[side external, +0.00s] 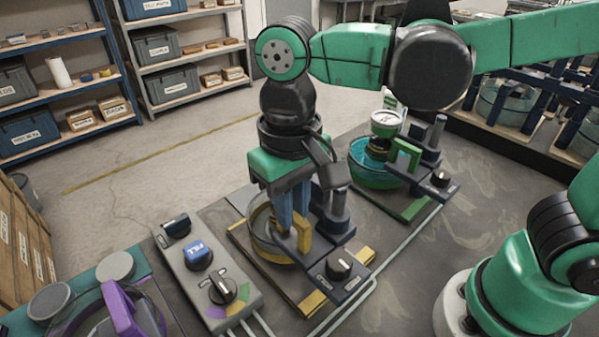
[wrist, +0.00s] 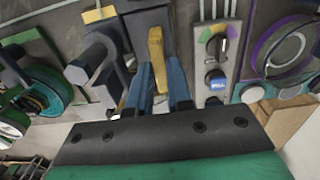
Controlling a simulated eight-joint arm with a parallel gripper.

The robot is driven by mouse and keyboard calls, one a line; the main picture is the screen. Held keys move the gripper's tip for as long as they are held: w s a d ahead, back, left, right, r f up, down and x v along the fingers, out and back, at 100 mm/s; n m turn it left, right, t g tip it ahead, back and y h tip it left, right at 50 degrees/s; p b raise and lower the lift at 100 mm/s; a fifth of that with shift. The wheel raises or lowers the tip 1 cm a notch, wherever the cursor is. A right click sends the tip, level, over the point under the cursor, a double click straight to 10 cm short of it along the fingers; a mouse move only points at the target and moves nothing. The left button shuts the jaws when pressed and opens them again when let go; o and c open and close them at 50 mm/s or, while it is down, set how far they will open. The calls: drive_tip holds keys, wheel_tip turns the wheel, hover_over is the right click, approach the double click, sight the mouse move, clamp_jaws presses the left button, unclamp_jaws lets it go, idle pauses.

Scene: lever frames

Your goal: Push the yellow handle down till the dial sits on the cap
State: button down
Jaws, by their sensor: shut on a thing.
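The yellow handle (side external: 304,236) belongs to the middle lever frame, which has a yellow-edged base (side external: 290,290). My gripper (side external: 293,212) points down over this frame with its blue fingers shut on the handle. In the wrist view, the yellow handle (wrist: 156,48) shows between the two finger tips of my gripper (wrist: 162,75). A ring or bowl (side external: 262,240) stands on the base beside the handle. I cannot make out this frame's dial or cap; my gripper covers much of that area.
A control box (side external: 207,270) with a blue button and a knob is at left, and a purple-handled frame (side external: 122,308) is at lower left. Dark posts (side external: 338,208) stand close beside my gripper.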

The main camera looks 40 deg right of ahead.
drive_tip(key=shift+f, duration=1.05)
drive_tip(key=c, duration=0.8)
unclamp_jaws()
drive_tip(key=shift+r, duration=2.85)
drive_tip(key=w+d+f+t, duration=0.1)
drive_tip(key=d+f+t, duration=0.1)
drive_tip(key=d, duration=0.5)
drive_tip(key=w+d+f+t, duration=0.1)
drive_tip(key=d+f+t, duration=0.1)
drive_tip(key=d+t, duration=0.3)
drive_tip(key=shift+w+d+f, duration=0.15)
drive_tip(key=shift+w+d, duration=0.05)
drive_tip(key=shift+d, duration=0.95)
